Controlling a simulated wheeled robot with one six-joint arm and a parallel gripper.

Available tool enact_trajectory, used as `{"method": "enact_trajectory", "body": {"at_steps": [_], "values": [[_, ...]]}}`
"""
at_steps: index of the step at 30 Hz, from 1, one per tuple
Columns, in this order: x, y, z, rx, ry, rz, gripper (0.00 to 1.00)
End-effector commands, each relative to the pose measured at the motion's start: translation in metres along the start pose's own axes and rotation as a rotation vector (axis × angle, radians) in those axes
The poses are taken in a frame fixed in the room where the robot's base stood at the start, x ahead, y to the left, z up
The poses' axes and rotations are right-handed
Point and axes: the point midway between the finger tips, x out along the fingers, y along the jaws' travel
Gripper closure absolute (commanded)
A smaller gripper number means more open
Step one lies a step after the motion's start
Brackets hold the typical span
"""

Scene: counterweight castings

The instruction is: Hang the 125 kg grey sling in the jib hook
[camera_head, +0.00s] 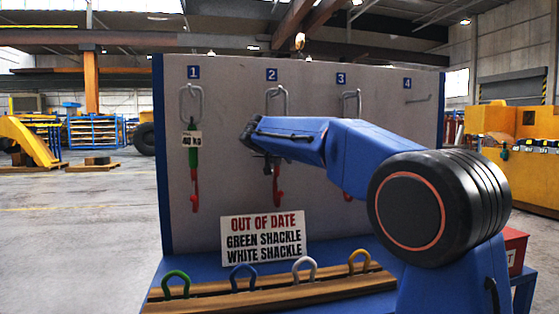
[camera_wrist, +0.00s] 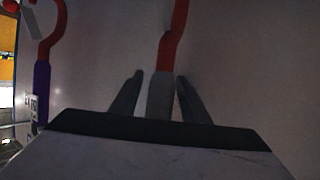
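The grey sling (camera_wrist: 160,94) hangs between the two fingers of my gripper (camera_wrist: 159,76) in the wrist view. My gripper is open around it, with a narrow gap visible at least on the left side. Its red hook end (camera_wrist: 174,30) shows beyond the fingertips. In the head view its red hook (camera_head: 277,190) hangs below peg 2 (camera_head: 277,98); my arm hides the grey part and any weight tag. A jib hook cannot be made out for certain; a small yellowish thing (camera_head: 299,41) shows above the board.
A green sling (camera_head: 193,150) tagged 40 kg hangs on peg 1. A purple sling (camera_wrist: 42,88) hangs beside my gripper. Peg 4 (camera_head: 418,99) is empty. Several shackles stand on a wooden rack (camera_head: 215,301) below, behind which an out-of-date sign (camera_head: 262,238) lists green and white shackles.

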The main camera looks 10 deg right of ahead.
Motion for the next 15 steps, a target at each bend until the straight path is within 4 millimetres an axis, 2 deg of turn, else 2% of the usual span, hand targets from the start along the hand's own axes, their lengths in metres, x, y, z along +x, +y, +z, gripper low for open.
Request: {"method": "enact_trajectory", "body": {"at_steps": [8,11,15], "values": [[-0.001,0.000,0.000,0.000,0.000,0.000,0.58],[-0.008,0.000,0.000,0.000,0.000,-0.001,0.58],[-0.028,-0.001,0.000,-0.001,0.000,-0.002,0.58]]}}
